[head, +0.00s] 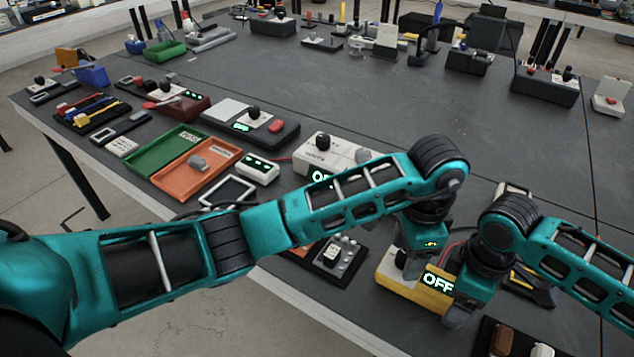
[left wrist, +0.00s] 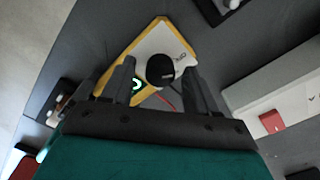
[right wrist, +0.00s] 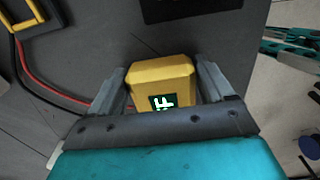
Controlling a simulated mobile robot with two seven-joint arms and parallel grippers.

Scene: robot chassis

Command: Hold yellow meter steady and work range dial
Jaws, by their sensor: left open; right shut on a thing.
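The yellow meter (head: 432,299) lies on the dark table at lower right in the head view, its green display reading OFF. In the left wrist view the meter (left wrist: 130,52) shows a pale face with a round black range dial (left wrist: 160,70). My right gripper (head: 460,315) is shut on the display end of the meter. The right wrist view shows that yellow end (right wrist: 162,72) between the fingers.
A white box with a display (head: 318,150) stands behind my left arm. A dark keypad unit (head: 337,258) lies left of the meter. A red and black cable (right wrist: 35,80) runs by the meter. Several devices and trays line the table's left side; its middle is clear.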

